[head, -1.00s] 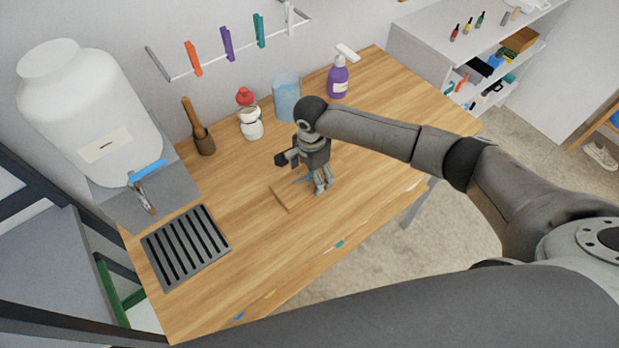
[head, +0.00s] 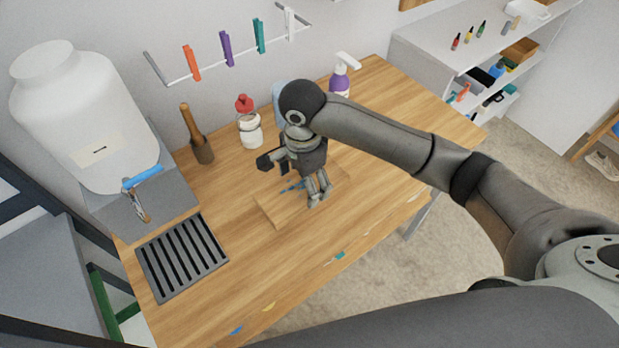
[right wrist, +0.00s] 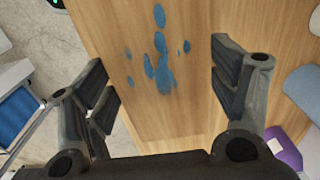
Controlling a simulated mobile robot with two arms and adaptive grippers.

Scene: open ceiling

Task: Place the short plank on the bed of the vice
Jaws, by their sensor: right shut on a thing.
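The short plank (head: 268,208) is light wood with blue stains, close in colour to the bench top. My right gripper (head: 316,192) is shut on it, near the middle of the bench. The right wrist view shows the stained plank (right wrist: 165,35) between the two spread fingers of my right gripper (right wrist: 165,85). The arm and fingers hide part of the plank in the head view. I cannot make out a vice in any view. My left gripper is not in view.
The wooden bench (head: 215,300) holds a slotted grey drain tray (head: 182,257), a wooden mallet (head: 198,138), a white jar with a red top (head: 250,130) and a purple bottle (head: 339,78). A white tank (head: 90,120) stands left. The bench front is mostly clear.

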